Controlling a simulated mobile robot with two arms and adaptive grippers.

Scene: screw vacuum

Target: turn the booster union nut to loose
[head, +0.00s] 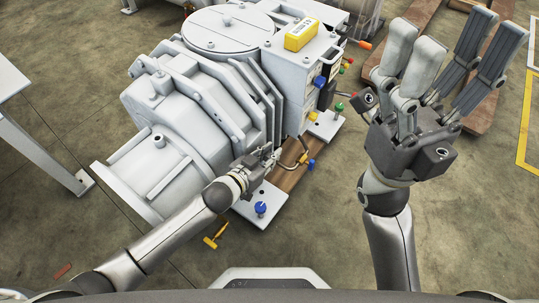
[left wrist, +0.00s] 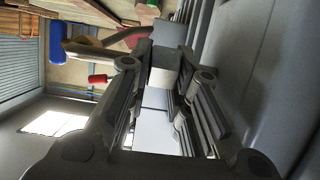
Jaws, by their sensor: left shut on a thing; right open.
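The grey vacuum pump machine (head: 205,85) fills the middle of the head view. My left gripper (head: 268,157) is low at its right side, by a bent pipe (head: 299,148). It is shut on a light grey blocky piece, which shows between the fingers in the left wrist view (left wrist: 165,68); it is at the place of the booster union nut, but its shape is mostly hidden by the fingers. My right gripper (head: 453,50) is raised at the right, open and empty, its fingers pointing up, apart from the machine.
A yellow box (head: 301,34) sits on top of the machine. Blue, red and green knobs line its right side, near my left gripper. A blue knob (head: 261,208) stands on a base plate below. A wooden pallet (head: 472,105) lies behind my right gripper. The floor at lower right is clear.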

